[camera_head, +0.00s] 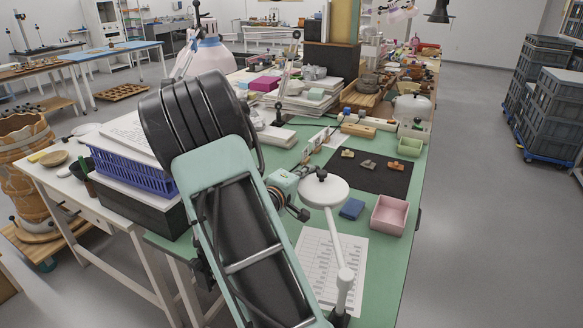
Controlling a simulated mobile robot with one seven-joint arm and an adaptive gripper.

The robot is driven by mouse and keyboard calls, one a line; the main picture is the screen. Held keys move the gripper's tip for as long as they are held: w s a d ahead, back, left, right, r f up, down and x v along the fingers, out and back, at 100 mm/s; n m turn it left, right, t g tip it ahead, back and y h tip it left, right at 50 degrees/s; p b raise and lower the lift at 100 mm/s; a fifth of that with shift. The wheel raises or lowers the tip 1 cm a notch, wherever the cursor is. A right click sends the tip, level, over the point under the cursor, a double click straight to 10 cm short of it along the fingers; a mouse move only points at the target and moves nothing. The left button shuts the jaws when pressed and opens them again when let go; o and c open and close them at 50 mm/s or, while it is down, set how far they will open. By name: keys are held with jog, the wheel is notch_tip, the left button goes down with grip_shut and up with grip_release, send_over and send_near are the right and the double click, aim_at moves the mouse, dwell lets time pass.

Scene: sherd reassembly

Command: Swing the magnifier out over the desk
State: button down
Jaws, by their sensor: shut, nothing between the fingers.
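The magnifier has a round white head (324,190) with a small black knob on top. It sits on a jointed white arm (345,276) that rises from the near edge of the green desk (384,270). My gripper (301,213) shows only as a small dark end beyond my wrist, close to the left of the magnifier head. It looks shut and empty. Whether it touches the magnifier, I cannot tell. My own arm hides much of the desk's left side.
A pink tray (390,214) and a blue block (351,209) lie right of the magnifier. A dark mat (368,170) with several sherds lies behind. The printed sheet (324,262) is below. Stacked books and boxes (305,97) fill the desk's far part.

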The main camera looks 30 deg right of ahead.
jog(key=s+d+m+g+h+p, duration=0.1)
jog(key=s+d+m+g+p, duration=0.3)
jog(key=s+d, duration=0.3)
jog(key=shift+d+g+h+p, duration=0.4)
jog(key=shift+d+g, duration=0.3)
jog(key=shift+d, duration=0.9)
